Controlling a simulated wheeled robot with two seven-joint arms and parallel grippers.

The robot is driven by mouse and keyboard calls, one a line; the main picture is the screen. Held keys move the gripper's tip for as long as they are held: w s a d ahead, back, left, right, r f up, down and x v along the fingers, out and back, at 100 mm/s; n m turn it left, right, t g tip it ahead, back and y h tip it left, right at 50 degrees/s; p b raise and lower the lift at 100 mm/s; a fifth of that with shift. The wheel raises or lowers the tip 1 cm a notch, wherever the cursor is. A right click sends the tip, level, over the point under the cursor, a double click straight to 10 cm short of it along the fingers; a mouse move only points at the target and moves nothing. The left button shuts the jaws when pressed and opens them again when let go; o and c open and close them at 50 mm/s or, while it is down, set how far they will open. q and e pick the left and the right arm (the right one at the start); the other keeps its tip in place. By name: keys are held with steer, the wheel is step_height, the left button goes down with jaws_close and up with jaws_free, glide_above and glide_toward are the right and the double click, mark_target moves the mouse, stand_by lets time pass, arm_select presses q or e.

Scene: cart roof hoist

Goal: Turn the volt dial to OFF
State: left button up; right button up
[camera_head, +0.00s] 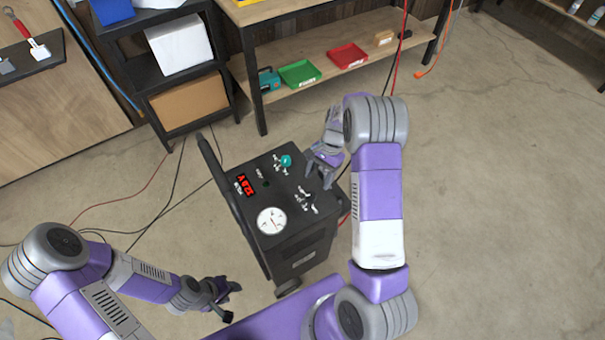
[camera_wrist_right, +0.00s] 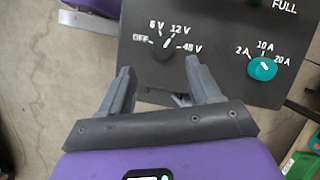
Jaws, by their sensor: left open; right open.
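The volt dial (camera_wrist_right: 164,49) is a black knob on the cart's dark top panel, ringed by the labels OFF, 6 V, 12 V and 48 V. Its white mark points up and right, toward 12 V. In the head view the dial (camera_head: 307,194) is small, and its mark is hard to read. My right gripper (camera_wrist_right: 158,66) is open, its fingertips apart on either side of the space just short of the dial; contact is not visible. It also shows in the head view (camera_head: 317,172) over the cart's right edge. My left gripper (camera_head: 230,301) is open and empty, left of the cart.
The black cart (camera_head: 300,262) stands on open concrete floor. A workbench with trays (camera_head: 347,56) stands behind. Cables lie on the floor at left.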

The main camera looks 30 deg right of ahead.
mark_target(311, 195)
steer(key=shift+w+a+f, duration=0.2)
steer(key=shift+w+f, duration=0.3)
steer(key=shift+f, duration=0.1)
steer(key=x, duration=0.2)
steer(key=b+x, duration=0.1)
steer(key=x, duration=0.3)
steer(key=shift+s+a+f+b, duration=0.1)
steer(key=shift+s+f+b, duration=0.05)
steer(key=shift+s+b, duration=0.25)
arm_select(q)
steer(key=shift+w+f, duration=0.25)
steer(key=shift+f, duration=0.6)
arm_select(e)
steer(key=c, duration=1)
steer(key=shift+w, duration=0.1)
